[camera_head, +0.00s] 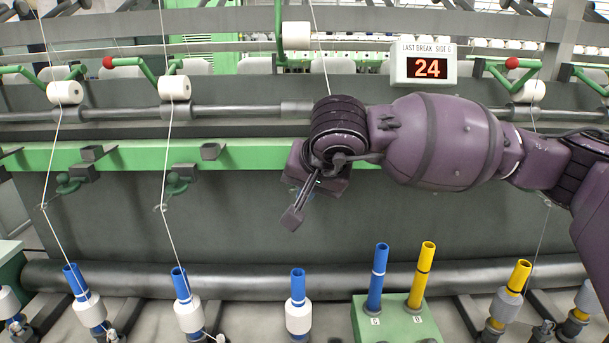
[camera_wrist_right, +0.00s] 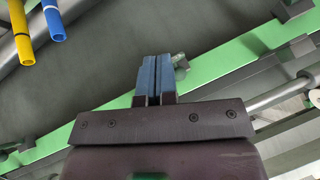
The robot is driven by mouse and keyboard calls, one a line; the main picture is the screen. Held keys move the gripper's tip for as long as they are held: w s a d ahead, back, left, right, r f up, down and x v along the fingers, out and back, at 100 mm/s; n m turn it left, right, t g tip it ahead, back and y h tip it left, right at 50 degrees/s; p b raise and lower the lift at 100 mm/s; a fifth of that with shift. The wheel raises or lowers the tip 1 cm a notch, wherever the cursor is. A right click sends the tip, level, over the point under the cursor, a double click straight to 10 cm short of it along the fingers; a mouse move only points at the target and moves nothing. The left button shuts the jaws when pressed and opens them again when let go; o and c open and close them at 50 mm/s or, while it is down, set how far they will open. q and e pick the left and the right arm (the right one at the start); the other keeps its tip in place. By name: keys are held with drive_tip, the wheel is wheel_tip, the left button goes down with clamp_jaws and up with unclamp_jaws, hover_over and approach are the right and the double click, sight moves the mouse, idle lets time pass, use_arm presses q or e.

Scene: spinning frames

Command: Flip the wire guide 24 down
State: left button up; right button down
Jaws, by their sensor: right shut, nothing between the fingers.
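My right gripper (camera_head: 292,218) hangs in front of the green rail (camera_head: 120,157), in the middle of the head view, with its fingers pointing down. In the right wrist view its two blue-grey fingers (camera_wrist_right: 157,62) are together and empty. A small grey-green piece (camera_wrist_right: 180,62), probably wire guide 24, shows just right of the fingertips, partly hidden; I cannot tell its pose or whether they touch. In the head view my right wrist covers that place. Two neighbouring wire guides, at left (camera_head: 66,183) and nearer (camera_head: 176,183), sit below the rail with threads passing them. My left gripper is not in view.
A display (camera_head: 424,67) reads 24. Below stand bobbins on blue tubes, one (camera_head: 298,315) under my gripper without a visible thread. A green box (camera_head: 392,322) holds a blue and a yellow tube. White rollers (camera_head: 174,88) hang above the rail.

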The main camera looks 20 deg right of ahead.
drive_tip(key=shift+s+a+f+b, duration=0.1)
drive_tip(key=shift+s+f+b, duration=0.1)
drive_tip(key=shift+f, duration=0.45)
drive_tip(key=shift+s+d+f+b, duration=0.1)
drive_tip(key=shift+f+b, duration=0.15)
drive_tip(key=shift+f, duration=0.35)
drive_tip(key=shift+s+a+f+b, duration=0.1)
drive_tip(key=shift+f+b, duration=0.1)
drive_tip(key=shift+f, duration=0.45)
drive_tip(key=shift+s, duration=0.1)
